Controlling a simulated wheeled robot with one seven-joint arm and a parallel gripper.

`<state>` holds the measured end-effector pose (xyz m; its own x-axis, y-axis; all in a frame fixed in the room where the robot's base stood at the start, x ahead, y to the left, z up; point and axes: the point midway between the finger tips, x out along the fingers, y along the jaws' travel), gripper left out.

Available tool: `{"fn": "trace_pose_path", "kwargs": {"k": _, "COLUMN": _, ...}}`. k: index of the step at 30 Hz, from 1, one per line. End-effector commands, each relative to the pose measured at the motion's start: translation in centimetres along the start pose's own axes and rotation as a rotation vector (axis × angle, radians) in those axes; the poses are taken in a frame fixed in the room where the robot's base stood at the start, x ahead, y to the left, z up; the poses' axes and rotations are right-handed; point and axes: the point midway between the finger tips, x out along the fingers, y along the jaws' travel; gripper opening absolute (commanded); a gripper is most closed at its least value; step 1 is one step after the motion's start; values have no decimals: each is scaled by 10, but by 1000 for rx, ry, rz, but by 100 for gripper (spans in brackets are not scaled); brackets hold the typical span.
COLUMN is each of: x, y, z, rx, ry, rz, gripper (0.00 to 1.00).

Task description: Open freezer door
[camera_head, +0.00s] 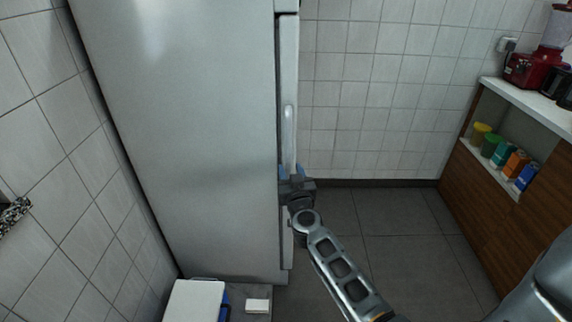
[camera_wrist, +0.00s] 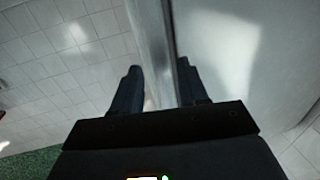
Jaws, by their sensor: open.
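A tall grey fridge-freezer (camera_head: 190,120) stands at the left in the head view, seen from its side. Its front doors form a narrow upright strip (camera_head: 288,80) along its right edge and look closed. I cannot tell which door is the freezer's. My gripper (camera_head: 291,172) is at the front of this strip, low on it. In the wrist view, my open fingers (camera_wrist: 158,88) stand on either side of an upright pale edge (camera_wrist: 150,35) of the door or handle. Whether they touch it is unclear.
A wooden counter unit (camera_head: 520,115) at the right holds a red appliance (camera_head: 527,70), jars and small cartons (camera_head: 515,163). A white-lidded box (camera_head: 195,300) is on the floor by the fridge. Tiled floor (camera_head: 400,210) between fridge and counter is clear apart from my arm.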

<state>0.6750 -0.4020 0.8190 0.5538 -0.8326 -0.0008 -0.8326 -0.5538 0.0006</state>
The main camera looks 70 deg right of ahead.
Motion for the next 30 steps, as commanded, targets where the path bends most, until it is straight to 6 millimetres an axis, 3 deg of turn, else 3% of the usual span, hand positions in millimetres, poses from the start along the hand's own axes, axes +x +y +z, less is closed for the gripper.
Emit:
{"fn": "trace_pose_path", "kwargs": {"k": 3, "x": 19, "y": 0, "z": 0, "rx": 2, "ry": 1, "rz": -1, "gripper": 43}}
{"fn": "trace_pose_path", "kwargs": {"k": 9, "x": 37, "y": 0, "z": 1, "rx": 1, "ry": -1, "rz": 0, "gripper": 43}}
{"fn": "trace_pose_path", "kwargs": {"k": 19, "x": 40, "y": 0, "z": 0, "rx": 0, "ry": -1, "rz": -2, "gripper": 43}}
{"fn": "trace_pose_path", "kwargs": {"k": 30, "x": 40, "y": -1, "z": 0, "rx": 0, "ry": -1, "rz": -2, "gripper": 8}}
